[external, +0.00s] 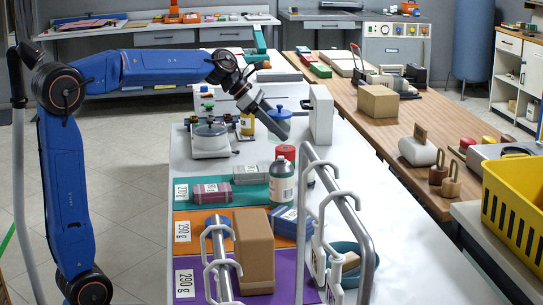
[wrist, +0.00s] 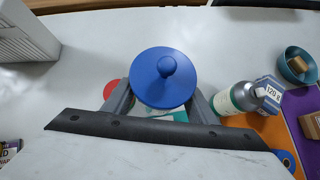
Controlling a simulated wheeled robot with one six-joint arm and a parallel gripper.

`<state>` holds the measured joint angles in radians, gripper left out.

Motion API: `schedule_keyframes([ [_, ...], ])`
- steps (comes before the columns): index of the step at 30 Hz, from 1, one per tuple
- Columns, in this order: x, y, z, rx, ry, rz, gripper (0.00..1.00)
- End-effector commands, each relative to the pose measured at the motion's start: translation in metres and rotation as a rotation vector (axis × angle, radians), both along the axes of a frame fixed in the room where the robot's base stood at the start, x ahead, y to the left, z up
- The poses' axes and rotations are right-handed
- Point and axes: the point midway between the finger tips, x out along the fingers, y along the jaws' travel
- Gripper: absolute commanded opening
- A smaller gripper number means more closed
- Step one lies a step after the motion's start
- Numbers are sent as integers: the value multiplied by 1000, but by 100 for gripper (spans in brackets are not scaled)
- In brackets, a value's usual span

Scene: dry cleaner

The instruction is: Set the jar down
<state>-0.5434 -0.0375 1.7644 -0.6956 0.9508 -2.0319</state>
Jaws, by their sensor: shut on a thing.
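The jar (wrist: 163,77) has a round blue lid with a knob. In the wrist view it sits between the two fingers of my gripper (wrist: 160,105), which is shut on it. Its body is mostly hidden under the lid. In the external view the blue lid (external: 279,112) shows at the end of my gripper (external: 280,128), over the white counter (external: 350,210). I cannot tell whether the jar's base touches the counter.
A scale (external: 210,140) is to the left. Teal, orange and purple mats (external: 190,260) hold boxes in front. A metal rail with hooks (external: 345,215) rises nearest the camera.

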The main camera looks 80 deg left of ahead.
Motion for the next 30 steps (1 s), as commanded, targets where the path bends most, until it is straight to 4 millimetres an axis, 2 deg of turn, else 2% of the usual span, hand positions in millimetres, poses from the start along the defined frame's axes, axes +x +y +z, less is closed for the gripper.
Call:
schedule_keyframes([
  [1, -18, 13, 2, 1, -3, 36, 0],
  [3, -40, 27, 3, 2, -2, 78, 0],
  [9, -104, 60, 0, 2, -2, 203, 0],
  [18, -195, 88, -9, 2, -2, 378, 0],
  [24, -233, 95, -15, 1, -2, 455, 0],
  [30, -246, 96, -24, 0, -1, 484, 0],
])
